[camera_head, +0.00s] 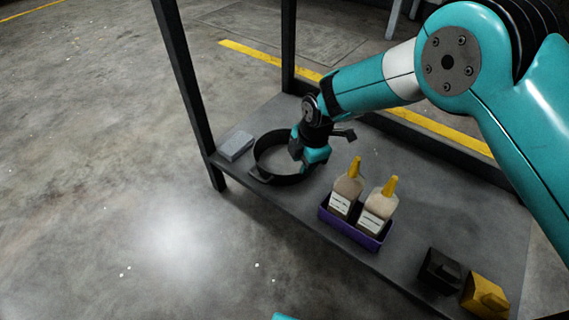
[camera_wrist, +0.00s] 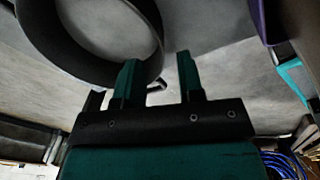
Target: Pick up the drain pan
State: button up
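The drain pan (camera_head: 285,179) is a round, shallow black pan with a small lug at its front left. It sits flat on the grey shelf near the shelf's left end. My gripper (camera_head: 313,160) is at the pan's right side, pointing down, and partly hides the rim there. In the wrist view my gripper (camera_wrist: 158,72) has its two teal fingers apart with nothing gripped. One finger overlaps the inside of the pan (camera_wrist: 42,58) and the other is outside it, with the pan's wall between them. Whether either finger touches the wall cannot be told.
A grey block (camera_head: 236,146) lies left of the pan. A purple tray (camera_head: 349,231) with two yellow-capped bottles (camera_head: 346,188) stands to the right. A black container (camera_head: 438,270) and a yellow one (camera_head: 486,297) sit farther right. Dark posts (camera_head: 188,85) rise at the shelf's left end.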

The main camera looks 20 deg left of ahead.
aim_at(298, 175)
jog(key=f+b, duration=0.1)
jog(key=f, duration=0.1)
jog(key=a+f+b, duration=0.1)
jog(key=f, duration=0.2)
jog(key=f+b, duration=0.1)
jog(key=f, duration=0.1)
jog(key=shift+w+a+f+b, duration=0.1)
jog(key=shift+a+f+b, duration=0.05)
jog(key=shift+b, duration=0.15)
grip_shut()
